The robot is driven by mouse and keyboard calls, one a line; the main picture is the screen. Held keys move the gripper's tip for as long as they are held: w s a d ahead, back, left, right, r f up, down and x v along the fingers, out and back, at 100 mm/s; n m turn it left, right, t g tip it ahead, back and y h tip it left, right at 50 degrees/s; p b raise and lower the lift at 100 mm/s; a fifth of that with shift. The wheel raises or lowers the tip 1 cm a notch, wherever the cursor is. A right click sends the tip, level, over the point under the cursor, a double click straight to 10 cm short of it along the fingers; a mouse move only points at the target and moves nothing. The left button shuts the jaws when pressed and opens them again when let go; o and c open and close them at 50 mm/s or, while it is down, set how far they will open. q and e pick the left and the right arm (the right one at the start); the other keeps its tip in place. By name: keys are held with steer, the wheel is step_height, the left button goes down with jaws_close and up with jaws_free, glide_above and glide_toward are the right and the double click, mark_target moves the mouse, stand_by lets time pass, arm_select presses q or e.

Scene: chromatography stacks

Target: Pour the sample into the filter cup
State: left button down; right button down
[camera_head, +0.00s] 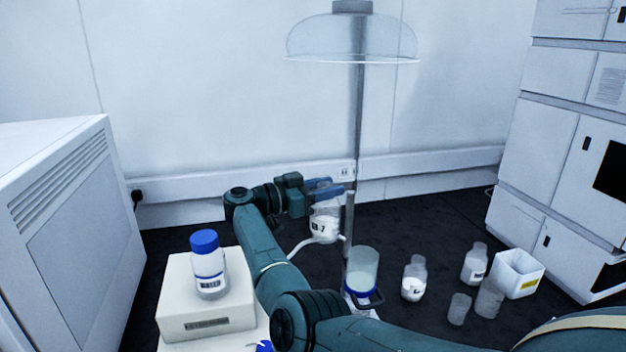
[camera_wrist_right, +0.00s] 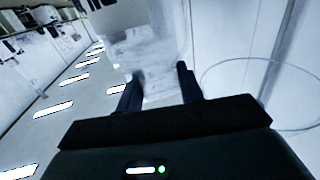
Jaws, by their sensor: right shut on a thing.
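My right gripper (camera_head: 328,188) is shut on a clear bottle (camera_head: 325,222) with a dark-lettered label and white contents low inside. The bottle looks roughly upright, its upper part covered by the fingers. In the right wrist view the bottle (camera_wrist_right: 155,55) sits between the two fingers (camera_wrist_right: 158,85). The filter cup (camera_head: 362,267), clear with a blue ring at its base, stands to the right of and nearer than the held bottle, apart from it in the picture. What lies inside the cup cannot be told. My left gripper is not in view.
A vertical post (camera_head: 356,115) and clear hood (camera_head: 351,38) rise behind the cup. A blue-capped bottle (camera_head: 209,270) stands on a white box (camera_head: 190,312). Clear bottles (camera_head: 414,278) and a white bin (camera_head: 517,275) are right of the cup. Cabinets flank both sides.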

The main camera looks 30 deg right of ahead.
steer(key=shift+r, duration=0.15)
steer(key=shift+s+d+r, duration=0.1)
steer(key=shift+s, duration=0.1)
steer(key=shift+s+d+r+m+y+p, duration=0.2)
steer(key=shift+s+m+y+p, duration=0.2)
steer(key=shift+s+m+p, duration=0.15)
steer(key=shift+s+d+f+m+t+y, duration=0.1)
steer(key=shift+s+d+m+t+y, duration=0.1)
steer(key=shift+s+m+y, duration=0.3)
steer(key=shift+s+d+f+m+t+y, duration=0.1)
steer(key=shift+s+d+m+t+y, duration=0.15)
steer(key=shift+s+m, duration=0.3)
steer(key=shift+s+d+f+m+y, duration=0.1)
steer(key=shift+s+d+m+y, duration=0.05)
steer(key=shift+s+m+y, duration=0.3)
